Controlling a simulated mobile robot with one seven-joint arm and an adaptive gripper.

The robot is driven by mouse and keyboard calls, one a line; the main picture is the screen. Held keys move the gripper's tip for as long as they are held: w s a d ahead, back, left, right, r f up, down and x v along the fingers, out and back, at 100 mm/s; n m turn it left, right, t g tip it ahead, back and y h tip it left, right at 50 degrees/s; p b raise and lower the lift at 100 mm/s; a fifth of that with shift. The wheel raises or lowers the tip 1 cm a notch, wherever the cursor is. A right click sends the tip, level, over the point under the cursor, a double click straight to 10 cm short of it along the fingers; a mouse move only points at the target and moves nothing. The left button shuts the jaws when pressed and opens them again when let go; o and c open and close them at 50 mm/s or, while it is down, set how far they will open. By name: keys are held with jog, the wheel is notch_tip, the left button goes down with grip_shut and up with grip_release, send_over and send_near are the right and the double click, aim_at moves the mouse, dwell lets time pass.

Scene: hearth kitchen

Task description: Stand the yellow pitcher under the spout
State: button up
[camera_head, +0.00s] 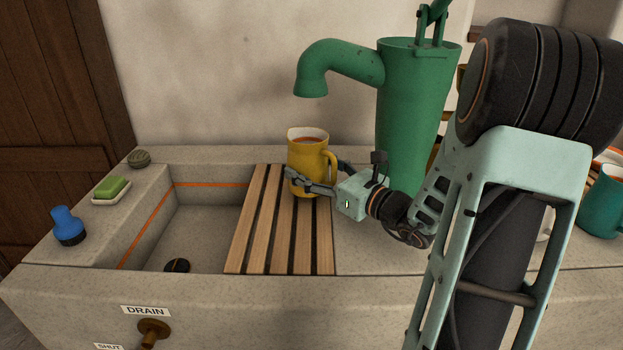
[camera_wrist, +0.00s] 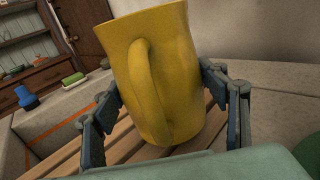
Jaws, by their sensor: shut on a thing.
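The yellow pitcher (camera_head: 309,165) is upright at the back of the wooden slatted rack (camera_head: 262,222), below the mouth of the green pump's spout (camera_head: 311,84). Its rim shows an orange-brown inside, and its handle is on the right. My gripper (camera_head: 308,186) is shut on the pitcher's body from the front right. In the wrist view the pitcher (camera_wrist: 160,75) fills the space between my two fingers, handle toward the camera. I cannot tell whether its base touches the slats.
The stone sink basin (camera_head: 198,228) opens left of the rack. A green soap (camera_head: 112,187) on a dish and a blue bottle (camera_head: 67,226) stand on its left ledge. The green pump body (camera_head: 415,120) rises close right of the pitcher. A teal mug (camera_head: 601,212) stands far right.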

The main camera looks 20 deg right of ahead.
jog(key=shift+f, duration=0.8)
jog(key=shift+f, duration=0.1)
jog(key=o, duration=1.4)
jog(key=p+v, duration=0.2)
jog(key=v, duration=1)
jog(key=shift+s, duration=0.1)
